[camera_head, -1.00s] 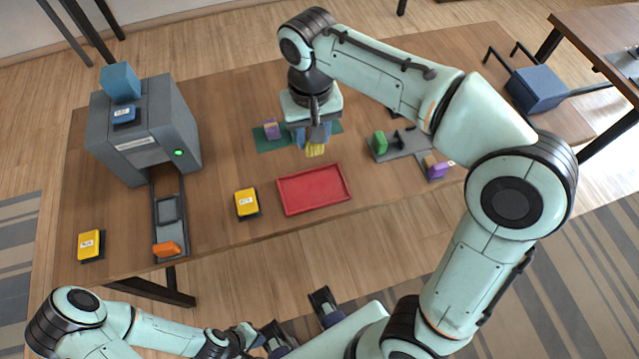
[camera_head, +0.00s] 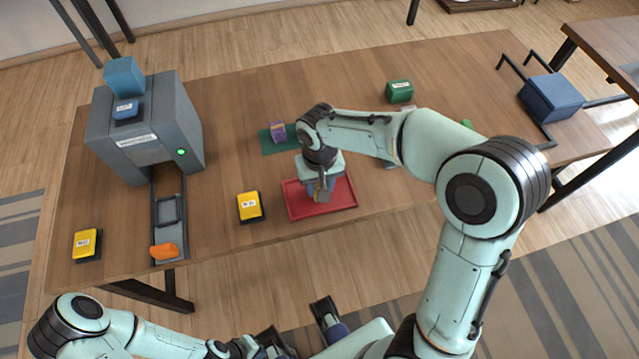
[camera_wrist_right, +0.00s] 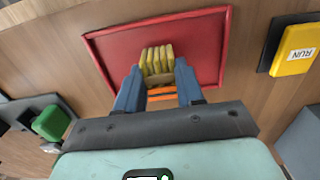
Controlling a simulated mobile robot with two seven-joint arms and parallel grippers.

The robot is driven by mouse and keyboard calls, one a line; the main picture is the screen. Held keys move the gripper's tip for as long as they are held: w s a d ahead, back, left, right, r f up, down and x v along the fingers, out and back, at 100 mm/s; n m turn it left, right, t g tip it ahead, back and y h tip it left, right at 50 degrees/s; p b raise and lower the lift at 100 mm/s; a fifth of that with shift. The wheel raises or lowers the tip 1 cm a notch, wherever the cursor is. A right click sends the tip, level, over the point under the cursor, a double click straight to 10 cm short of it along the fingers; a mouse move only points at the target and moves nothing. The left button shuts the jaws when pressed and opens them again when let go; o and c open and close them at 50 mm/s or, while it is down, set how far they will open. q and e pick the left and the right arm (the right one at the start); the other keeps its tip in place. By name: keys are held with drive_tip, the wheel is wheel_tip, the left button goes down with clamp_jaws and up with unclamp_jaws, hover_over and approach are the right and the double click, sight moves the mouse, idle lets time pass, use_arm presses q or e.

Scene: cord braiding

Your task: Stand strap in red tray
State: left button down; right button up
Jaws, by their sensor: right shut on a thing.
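The red tray (camera_head: 340,206) lies on the table near its front edge and also shows in the right wrist view (camera_wrist_right: 205,50). My right gripper (camera_head: 322,190) is over the tray, pointing down. In the right wrist view its blue fingers (camera_wrist_right: 158,85) are shut on the strap, a yellow folded piece (camera_wrist_right: 157,58) with orange bands between the fingers. In the head view the strap (camera_head: 318,198) is mostly hidden by the gripper. I cannot tell whether it touches the tray floor. My left gripper (camera_head: 298,328) is at the bottom, off the table, with fingers apart and empty.
A grey machine (camera_head: 150,130) with a green light stands at the left, an orange piece (camera_head: 164,251) on its chute. Yellow blocks (camera_head: 250,206) (camera_head: 86,243) sit nearby. A green mat (camera_head: 270,145) with a purple block (camera_head: 278,131) lies behind the tray. A green box (camera_head: 399,91) stands farther back.

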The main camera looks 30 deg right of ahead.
drive_tip(key=shift+f, duration=0.15)
drive_tip(key=shift+f, duration=0.15)
drive_tip(key=o, duration=1.1)
drive_tip(key=shift+o, duration=0.2)
wheel_tip(320, 180, up, 12)
drive_tip(key=p, duration=0.2)
drive_tip(key=shift+r, duration=0.25)
